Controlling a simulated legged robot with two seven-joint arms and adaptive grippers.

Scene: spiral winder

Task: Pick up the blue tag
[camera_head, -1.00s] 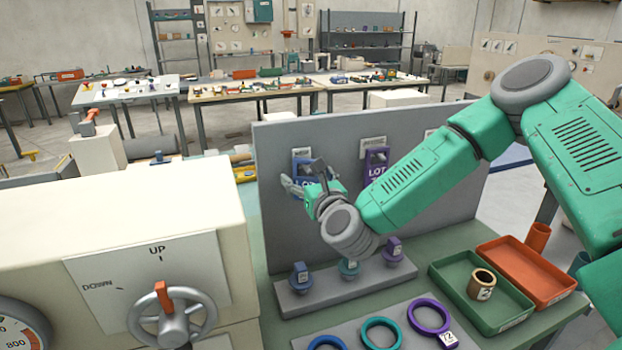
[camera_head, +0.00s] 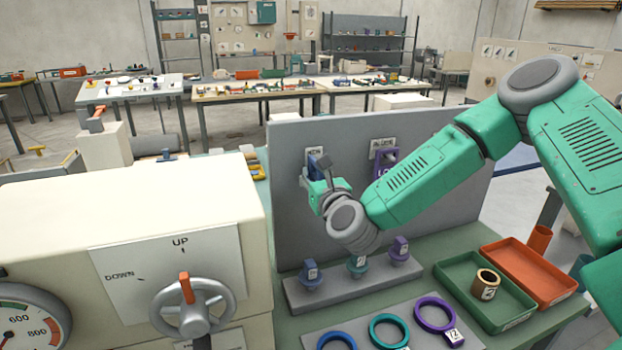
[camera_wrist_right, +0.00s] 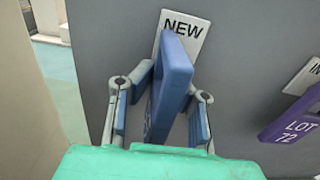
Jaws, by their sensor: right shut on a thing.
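The blue tag (camera_wrist_right: 171,85) stands edge-on between the fingers of my right gripper (camera_wrist_right: 160,110) in the right wrist view, in front of a white label reading "NEW" (camera_wrist_right: 182,30) on the grey panel. My right gripper is shut on it. In the head view the right gripper (camera_head: 318,180) is at the left part of the panel (camera_head: 290,140), and the tag is mostly hidden there by the gripper. A purple tag reading "LOT 72" (camera_wrist_right: 293,126) hangs to the right; it also shows in the head view (camera_head: 383,163). My left gripper is not in view.
A peg rack (camera_head: 330,292) stands below the panel. Blue, teal and purple rings (camera_head: 434,314) lie in front. Green (camera_head: 462,272) and orange (camera_head: 530,262) trays are at the right; the green one holds a brown ring (camera_head: 486,284). A cream machine with a handwheel (camera_head: 193,308) fills the left.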

